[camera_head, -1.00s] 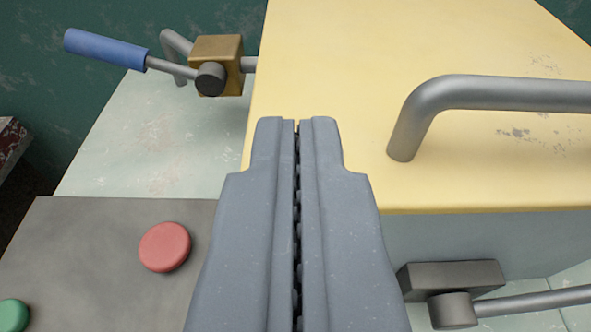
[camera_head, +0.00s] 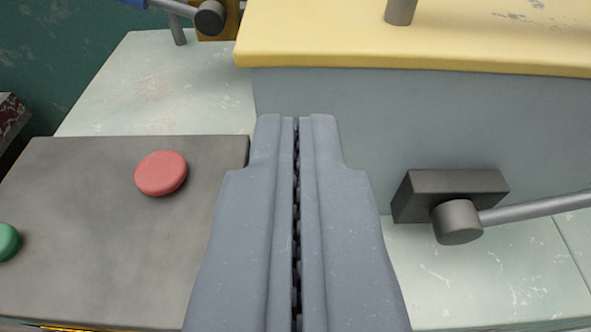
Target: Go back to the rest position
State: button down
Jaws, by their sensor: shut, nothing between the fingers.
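My gripper (camera_head: 297,122) is in the lower middle of the view, pointing away from the camera. Its two grey fingers lie together, with nothing held between them. The fingertips show in front of the grey front wall of a box (camera_head: 330,95) with a yellow lid (camera_head: 460,40). Whether they touch the wall I cannot tell.
Left of my gripper is a dark grey panel (camera_head: 80,230) with a red button (camera_head: 161,173) and a green button (camera_head: 7,242). On the right, a dark block with a lever (camera_head: 458,222) juts from the box's wall. A brass-coloured block (camera_head: 218,30) and a partly cut-off blue handle (camera_head: 134,2) are at the top left.

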jog(key=shift+s+f, duration=0.2)
jog(key=shift+s, duration=0.05)
jog(key=s+d+r+m+h+p, duration=0.15)
jog(key=s+d+r, duration=0.25)
jog(key=d+r, duration=0.7)
jog(key=s+d+r+h+p, duration=0.1)
jog(key=s+d+r+p, duration=0.25)
jog(key=d+r, duration=0.75)
jog(key=s+d+r+y+p, duration=0.1)
jog(key=s+d+r, duration=0.2)
jog(key=s+d, duration=0.3)
jog(key=s+d+r+n+y+p, duration=0.1)
jog(key=s+d+r+p, duration=0.1)
jog(key=s+d, duration=0.5)
jog(key=v, duration=0.4)
jog(key=shift+d, duration=0.35)
